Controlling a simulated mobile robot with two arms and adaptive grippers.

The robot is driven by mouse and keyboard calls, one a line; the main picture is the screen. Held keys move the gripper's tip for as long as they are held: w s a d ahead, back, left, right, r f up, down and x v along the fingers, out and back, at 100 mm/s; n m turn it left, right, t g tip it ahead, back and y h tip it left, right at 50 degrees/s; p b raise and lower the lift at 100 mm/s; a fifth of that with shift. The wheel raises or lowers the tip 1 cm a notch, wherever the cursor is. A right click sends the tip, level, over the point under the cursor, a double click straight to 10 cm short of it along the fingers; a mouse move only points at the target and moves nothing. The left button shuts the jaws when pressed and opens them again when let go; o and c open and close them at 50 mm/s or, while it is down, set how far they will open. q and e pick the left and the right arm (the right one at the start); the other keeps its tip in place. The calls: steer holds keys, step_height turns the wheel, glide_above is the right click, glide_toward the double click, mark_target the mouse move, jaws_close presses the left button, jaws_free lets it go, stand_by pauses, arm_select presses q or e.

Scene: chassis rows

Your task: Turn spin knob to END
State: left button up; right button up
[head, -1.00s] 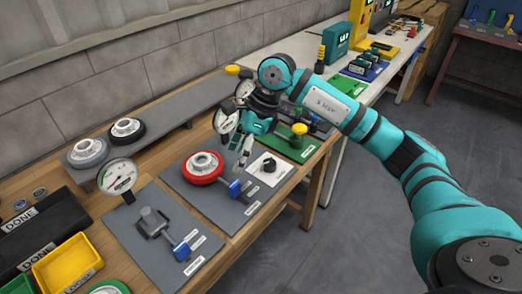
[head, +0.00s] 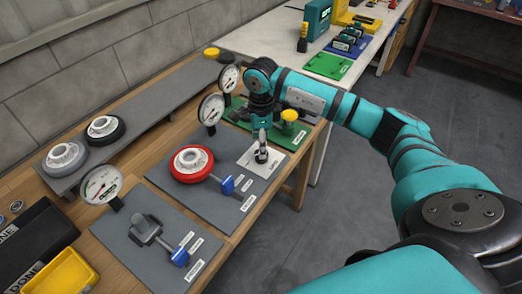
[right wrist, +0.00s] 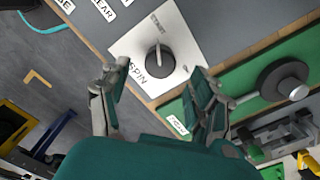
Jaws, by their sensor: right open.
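The spin knob (right wrist: 158,60) is a dark round knob on a white plate (right wrist: 140,42) marked SPIN. A light line on the knob points roughly toward a small label at the plate's far side; another small label sits to the right. In the head view, my right gripper (head: 261,154) points down over the white plate (head: 278,161) and mostly hides the knob. My left gripper is not in view.
A red handwheel (head: 191,164) and a blue-handled lever (head: 227,185) are left of the plate. A green board with a yellow knob (head: 289,115) is just behind it. Gauges (head: 211,109) stand at the back left. The table edge is close on the right.

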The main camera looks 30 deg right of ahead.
step_height(320, 180, down, 4)
steer(key=shift+r, duration=0.1)
steer(key=shift+f, duration=0.45)
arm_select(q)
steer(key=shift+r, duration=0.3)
arm_select(e)
steer(key=c, duration=1.2)
